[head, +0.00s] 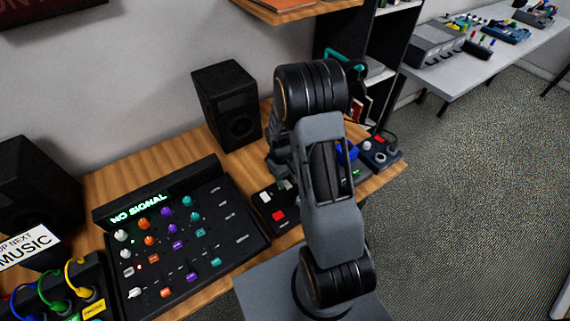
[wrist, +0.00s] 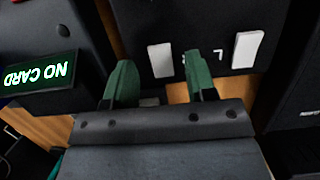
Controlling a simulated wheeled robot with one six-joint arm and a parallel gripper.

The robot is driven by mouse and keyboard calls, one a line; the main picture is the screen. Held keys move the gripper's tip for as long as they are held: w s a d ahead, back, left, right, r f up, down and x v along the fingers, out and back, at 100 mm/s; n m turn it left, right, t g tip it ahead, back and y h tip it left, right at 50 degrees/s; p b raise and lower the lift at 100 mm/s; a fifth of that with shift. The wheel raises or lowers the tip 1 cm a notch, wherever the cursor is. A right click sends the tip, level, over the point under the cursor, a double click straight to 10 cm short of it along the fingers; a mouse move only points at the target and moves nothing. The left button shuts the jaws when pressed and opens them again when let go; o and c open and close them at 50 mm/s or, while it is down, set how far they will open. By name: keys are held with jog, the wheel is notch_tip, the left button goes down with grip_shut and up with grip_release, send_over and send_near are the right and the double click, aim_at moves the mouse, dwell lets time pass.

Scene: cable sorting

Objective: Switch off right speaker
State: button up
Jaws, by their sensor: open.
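The right speaker (head: 230,108) is a black box standing against the wall at the back of the wooden desk in the head view. In the wrist view, a dark panel (wrist: 195,22) bears two white rectangular switches, one on the left (wrist: 160,60) and one on the right (wrist: 236,50). My gripper (wrist: 160,77) has two green fingers spread apart, empty, with tips near the panel's lower edge. I cannot tell whether they touch it.
A mixer (head: 180,235) lit "NO SIGNAL" fills the desk's middle. The left speaker (head: 35,185) and colored cables stand at left. A small box with a red button (head: 380,150) is at the right end. A lit "NO CARD" display (wrist: 38,73) shows in the wrist view.

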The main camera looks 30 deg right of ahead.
jog(key=v, duration=1.2)
jog(key=shift+r, duration=0.25)
jog(key=shift+w, duration=0.1)
jog(key=s+a+r+m+t, duration=0.1)
jog(key=s+a+r+t, duration=0.6)
jog(key=s+r, duration=0.5)
jog(key=shift+s+a+r, duration=0.15)
jog(key=shift+s+a, duration=0.3)
jog(key=shift+s, duration=0.3)
dwell(0.8)
